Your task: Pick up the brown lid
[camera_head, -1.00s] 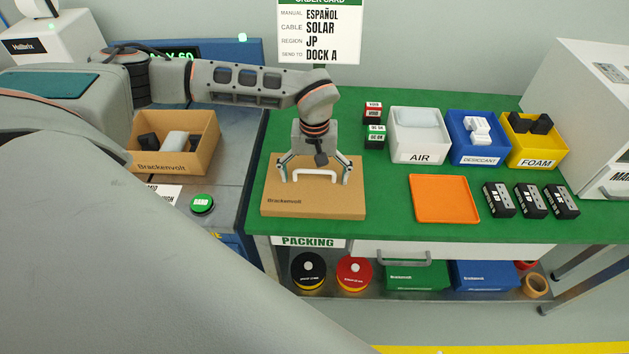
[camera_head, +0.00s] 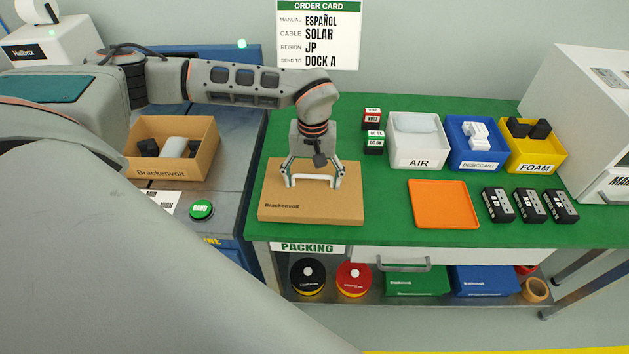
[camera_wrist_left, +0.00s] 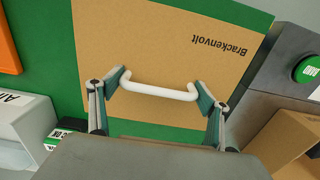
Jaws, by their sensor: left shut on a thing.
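The brown lid (camera_head: 310,207) lies flat at the left end of the green bench, marked "Brackenvolt", with a white handle (camera_head: 313,177) on top. My left gripper (camera_head: 313,175) is directly above it, pointing down, its two fingers closed on the ends of the white handle. In the left wrist view the handle (camera_wrist_left: 160,91) spans between the fingertips, and the lid (camera_wrist_left: 150,45) fills the middle. The lid appears to rest on the bench. My right gripper is out of view.
An open Brackenvolt box (camera_head: 170,170) holding items stands left, by a green button (camera_head: 201,210). Right of the lid are an orange tray (camera_head: 443,205), black packs (camera_head: 530,205), and AIR (camera_head: 415,162), desiccant (camera_head: 477,160) and FOAM (camera_head: 535,166) bins. Bench surface between lid and tray is clear.

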